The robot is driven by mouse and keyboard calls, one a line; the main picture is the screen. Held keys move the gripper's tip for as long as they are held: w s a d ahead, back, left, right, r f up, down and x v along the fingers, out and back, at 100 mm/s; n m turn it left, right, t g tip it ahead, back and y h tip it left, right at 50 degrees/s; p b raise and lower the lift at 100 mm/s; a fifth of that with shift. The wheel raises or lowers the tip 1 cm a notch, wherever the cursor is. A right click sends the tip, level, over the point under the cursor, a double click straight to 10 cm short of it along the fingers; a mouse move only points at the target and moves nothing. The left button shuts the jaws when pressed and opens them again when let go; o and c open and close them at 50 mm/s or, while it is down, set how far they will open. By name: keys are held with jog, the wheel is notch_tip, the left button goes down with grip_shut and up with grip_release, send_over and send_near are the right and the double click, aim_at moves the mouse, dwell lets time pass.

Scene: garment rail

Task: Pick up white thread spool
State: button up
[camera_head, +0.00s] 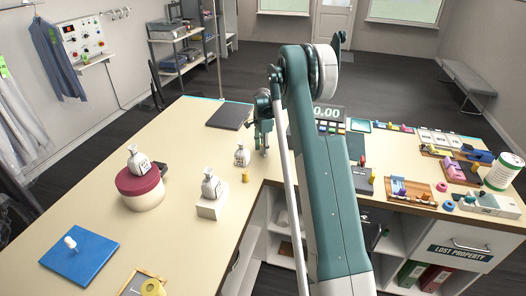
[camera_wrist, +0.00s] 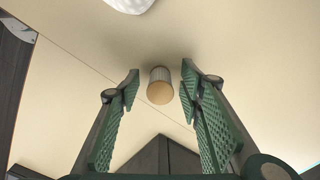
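In the wrist view a small upright spool (camera_wrist: 160,88), with pale ribbed sides and a tan end, stands on the cream tabletop. It lies between and beyond my gripper's (camera_wrist: 160,82) two green fingers, which are spread apart with a gap on each side of it. In the head view my gripper (camera_head: 263,138) points down over the table near its inner corner. I cannot pick out this spool there; the gripper seems to hide it.
Another bottle (camera_head: 211,186) sits on a white block (camera_head: 212,209). A red-lidded round box (camera_head: 140,190) and a blue mat (camera_head: 80,258) are farther left. A dark pad (camera_head: 230,116) lies behind.

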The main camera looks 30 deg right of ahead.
jog(key=shift+c, duration=0.5)
jog(key=c, duration=0.8)
jog(key=shift+o, duration=0.2)
jog(key=shift+r, duration=5)
